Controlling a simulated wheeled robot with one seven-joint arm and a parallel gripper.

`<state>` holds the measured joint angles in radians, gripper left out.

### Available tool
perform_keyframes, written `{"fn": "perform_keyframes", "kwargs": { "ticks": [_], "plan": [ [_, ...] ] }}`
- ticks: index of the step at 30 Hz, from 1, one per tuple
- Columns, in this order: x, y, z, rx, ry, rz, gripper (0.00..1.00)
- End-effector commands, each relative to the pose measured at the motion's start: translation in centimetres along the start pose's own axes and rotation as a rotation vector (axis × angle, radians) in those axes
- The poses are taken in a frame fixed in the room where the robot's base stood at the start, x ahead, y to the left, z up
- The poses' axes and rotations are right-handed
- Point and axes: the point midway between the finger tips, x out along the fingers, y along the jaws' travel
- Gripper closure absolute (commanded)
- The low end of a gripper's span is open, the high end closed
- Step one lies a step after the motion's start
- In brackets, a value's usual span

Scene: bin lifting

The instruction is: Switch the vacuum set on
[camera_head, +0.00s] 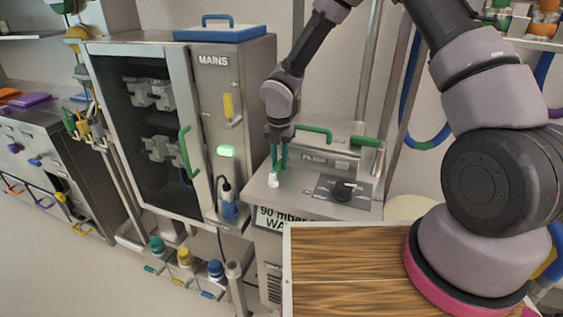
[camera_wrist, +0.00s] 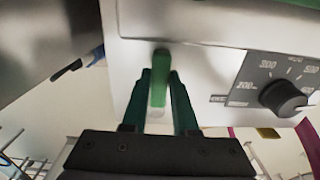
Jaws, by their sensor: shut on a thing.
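The vacuum set (camera_head: 315,203) is a pale metal box with a green handle, a black dial and a label reading "90 mbar". Its switch is a small lever, with a white tip (camera_head: 273,180) in the head view. In the wrist view the lever (camera_wrist: 158,82) shows green with a paler lower end. My gripper (camera_head: 279,160) is at the left part of the box top. In the wrist view its dark green fingers (camera_wrist: 160,95) stand on both sides of the lever, shut on it. Whether the switch is on or off I cannot tell.
The black dial (camera_wrist: 283,97) sits right of the lever. A metal cabinet (camera_head: 222,110) marked "MAINS", with a yellow lever and a lit green lamp (camera_head: 228,151), stands close on the left. A blue plug (camera_head: 229,208) is between them. A wooden board (camera_head: 345,262) lies in front.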

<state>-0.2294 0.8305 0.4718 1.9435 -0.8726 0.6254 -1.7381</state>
Motion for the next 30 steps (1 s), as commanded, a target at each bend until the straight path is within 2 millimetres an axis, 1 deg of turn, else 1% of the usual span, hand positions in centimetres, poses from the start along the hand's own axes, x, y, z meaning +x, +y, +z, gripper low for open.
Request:
{"fn": "perform_keyframes", "kwargs": {
  "ticks": [6, 17, 18, 20, 30],
  "plan": [
    [-0.08, 0.24, 0.13, -0.031, -0.003, 0.002, 1.00],
    [-0.08, 0.29, 0.10, -0.035, -0.002, 0.003, 1.00],
    [-0.08, 0.30, 0.09, -0.035, -0.002, 0.003, 0.65],
    [-0.08, 0.29, 0.08, -0.035, -0.002, 0.003, 0.43],
    [-0.18, 0.21, 0.04, -0.032, -0.001, 0.001, 0.43]
  ]
}}
